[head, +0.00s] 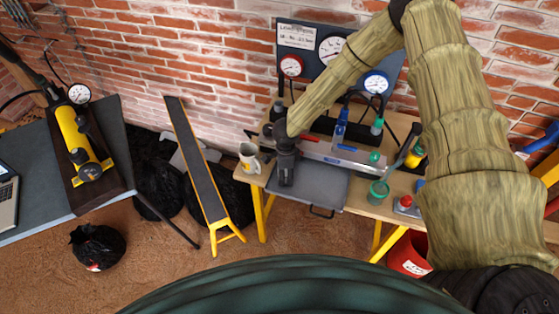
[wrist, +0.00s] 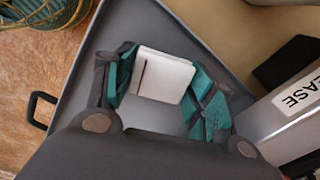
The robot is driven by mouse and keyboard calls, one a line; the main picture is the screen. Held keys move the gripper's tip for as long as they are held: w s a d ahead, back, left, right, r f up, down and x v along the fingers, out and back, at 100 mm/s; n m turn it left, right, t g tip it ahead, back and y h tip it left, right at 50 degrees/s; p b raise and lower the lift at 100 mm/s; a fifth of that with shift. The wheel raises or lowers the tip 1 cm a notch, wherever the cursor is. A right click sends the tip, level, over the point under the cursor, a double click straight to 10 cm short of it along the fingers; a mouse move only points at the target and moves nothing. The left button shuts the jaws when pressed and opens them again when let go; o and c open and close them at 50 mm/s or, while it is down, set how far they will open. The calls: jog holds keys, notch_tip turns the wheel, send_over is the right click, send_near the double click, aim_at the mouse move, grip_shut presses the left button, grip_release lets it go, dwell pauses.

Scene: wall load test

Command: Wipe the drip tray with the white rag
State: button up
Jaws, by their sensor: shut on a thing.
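The drip tray (head: 318,187) is a flat grey tray with a dark handle at the front of the wooden workbench. In the wrist view, the drip tray (wrist: 90,75) spreads beneath my fingers, its raised rim showing at left and top. My gripper (wrist: 160,78) is shut on the white rag (wrist: 162,70), a folded white block with a dark line, held between teal finger pads. In the head view, my gripper (head: 285,172) points down over the left part of the tray. The rag is hidden there. I cannot tell whether the rag touches the tray.
A mug (head: 249,158) stands left of the tray. A gauge panel (head: 325,50) stands behind. The tray's right part is clear.

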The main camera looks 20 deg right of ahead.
jog(key=shift+a+r+p, duration=0.1)
jog(key=shift+r+p, duration=2.25)
jog(key=shift+r, duration=1.65)
